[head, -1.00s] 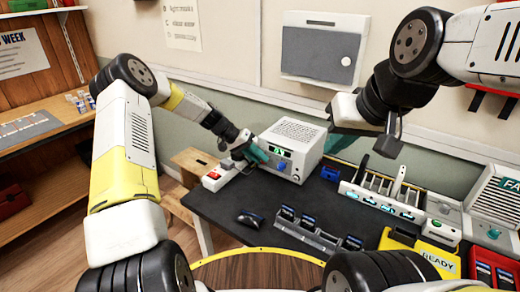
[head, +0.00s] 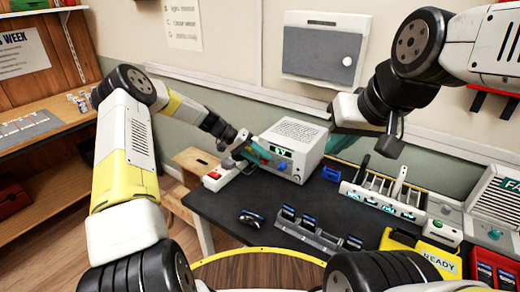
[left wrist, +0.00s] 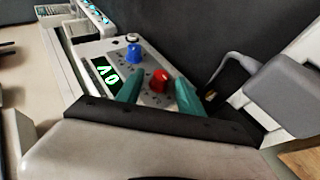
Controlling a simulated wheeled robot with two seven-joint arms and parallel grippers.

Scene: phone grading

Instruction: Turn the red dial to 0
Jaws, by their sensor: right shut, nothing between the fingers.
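The red dial (left wrist: 160,81) is on the front panel of a white box-shaped instrument (head: 294,141), beside a blue knob (left wrist: 134,53). In the left wrist view the two teal fingers of my left gripper (left wrist: 160,94) stand apart, one on each side of the red dial, with gaps showing. Contact cannot be seen. A green-lit display (left wrist: 105,74) shows characters that are hard to read at this angle. My right gripper (head: 364,161) is shut and empty, raised right of the instrument.
A red-buttoned switch box (head: 214,178) is left of the instrument. A slotted rack (head: 383,192) and a yellow READY tray (head: 418,250) are to the right.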

